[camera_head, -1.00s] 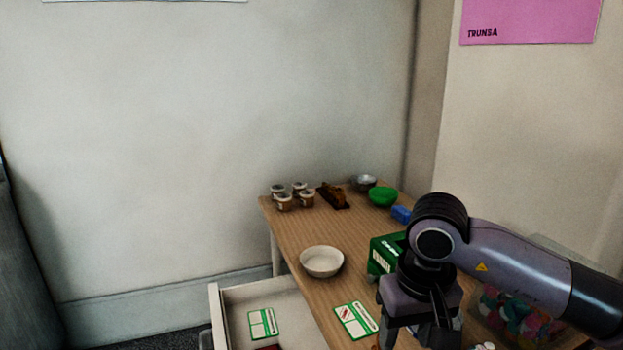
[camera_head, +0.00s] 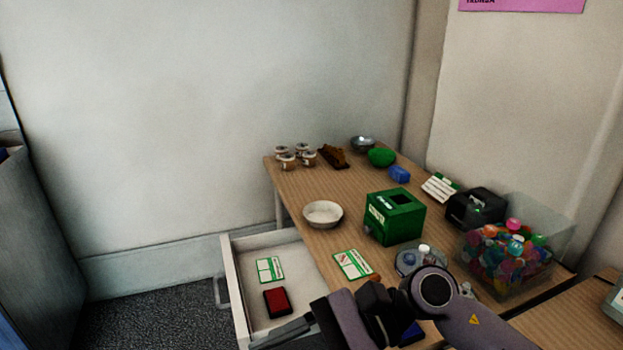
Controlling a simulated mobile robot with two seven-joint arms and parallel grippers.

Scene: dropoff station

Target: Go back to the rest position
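My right arm comes in from the lower right, and my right gripper (camera_head: 285,338) is at the bottom edge of the view, pointing left. It is in front of the near part of the wooden table (camera_head: 318,252) and the open drawer (camera_head: 236,290). The fingers are partly cut off by the frame edge, so I cannot tell whether they are open or shut. No held object shows. My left gripper is not in view.
The white drawer holds a green-white card (camera_head: 270,269) and a red pad (camera_head: 277,302). On the table are a white bowl (camera_head: 323,214), a green box (camera_head: 395,217), several jars (camera_head: 288,163), and a clear bin of colourful items (camera_head: 507,262). Floor at left (camera_head: 150,315) is clear.

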